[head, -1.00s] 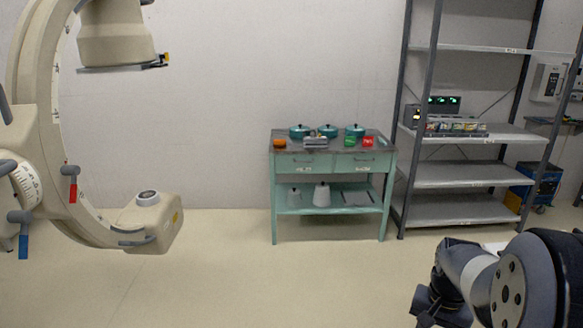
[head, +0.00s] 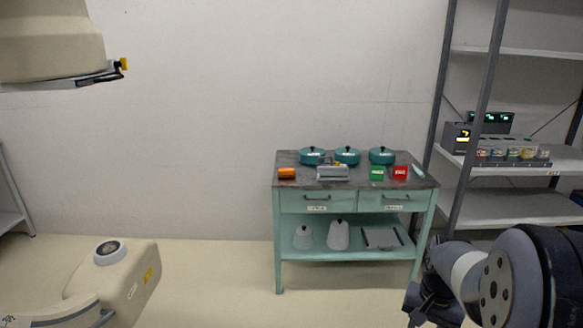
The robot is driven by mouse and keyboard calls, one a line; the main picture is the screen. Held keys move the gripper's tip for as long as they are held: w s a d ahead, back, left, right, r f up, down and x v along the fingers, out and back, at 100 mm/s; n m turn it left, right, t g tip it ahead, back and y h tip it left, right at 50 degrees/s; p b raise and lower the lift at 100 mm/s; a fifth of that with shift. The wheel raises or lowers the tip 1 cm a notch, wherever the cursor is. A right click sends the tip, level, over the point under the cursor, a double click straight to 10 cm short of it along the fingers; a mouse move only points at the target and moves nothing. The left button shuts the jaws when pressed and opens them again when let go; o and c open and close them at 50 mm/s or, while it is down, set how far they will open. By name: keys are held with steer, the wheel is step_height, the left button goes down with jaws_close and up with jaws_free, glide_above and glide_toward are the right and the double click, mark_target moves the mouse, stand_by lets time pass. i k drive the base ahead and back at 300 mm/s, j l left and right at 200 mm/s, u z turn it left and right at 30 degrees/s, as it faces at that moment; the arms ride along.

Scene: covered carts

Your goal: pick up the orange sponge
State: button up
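The orange sponge (head: 287,173) is a small orange block on the left front part of the grey top of a mint-green cart (head: 335,254). Nothing touches it that I can see. My gripper (head: 420,310) is dark and shows at the lower right, in front of the cart's right side and well short of the sponge. Its fingers are small and dark, so I cannot tell whether they are open or shut.
Several teal lidded pots (head: 347,156) line the cart top's back. A grey device (head: 332,173), a green box (head: 377,174) and a red box (head: 401,173) stand right of the sponge. A metal shelf (head: 510,208) is at right, a beige machine (head: 112,285) at left.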

mark_target(283, 173)
steer(key=i, duration=1.7)
steer(key=i+u, duration=0.3)
steer(key=i, duration=0.15)
steer(key=i+l+u, duration=0.1)
steer(key=i+u, duration=0.15)
steer(key=i, duration=0.2)
steer(key=i+l+u, duration=0.3)
steer(key=i, duration=0.15)
steer(key=i+l+u, duration=0.15)
steer(key=i+u, duration=0.15)
steer(key=i, duration=0.1)
